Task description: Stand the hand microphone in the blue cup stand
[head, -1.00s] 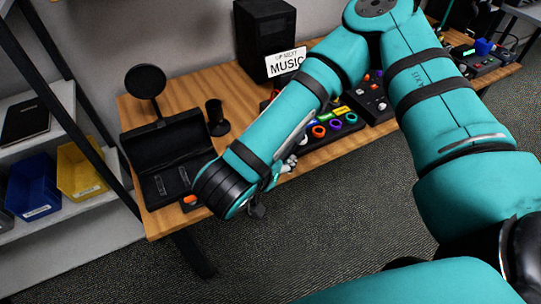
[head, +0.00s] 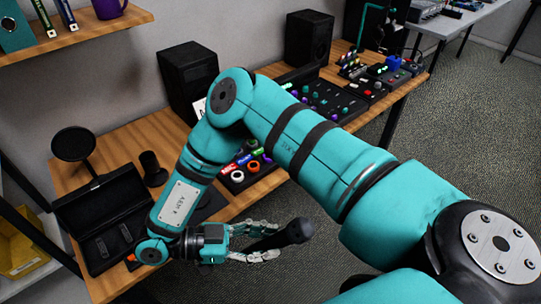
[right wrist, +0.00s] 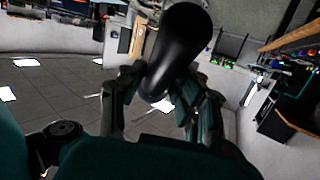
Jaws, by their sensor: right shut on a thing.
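The hand microphone (head: 297,231) is black with a rounded, thicker head. My right gripper (head: 270,241) is shut on its handle and holds it tilted, head toward the right, over the floor in front of the table edge. In the right wrist view the microphone (right wrist: 178,45) stands out large between the two fingers (right wrist: 165,98). A small blue thing (head: 394,62) sits at the far right end of the table; I cannot tell whether it is the blue cup stand. My left gripper is not in view.
The wooden table (head: 120,140) carries an open black case (head: 105,215), a round black mirror-like disc (head: 73,144), a small black stand (head: 152,170), speakers (head: 308,38) and trays of coloured parts (head: 330,100). The floor right of the table is clear.

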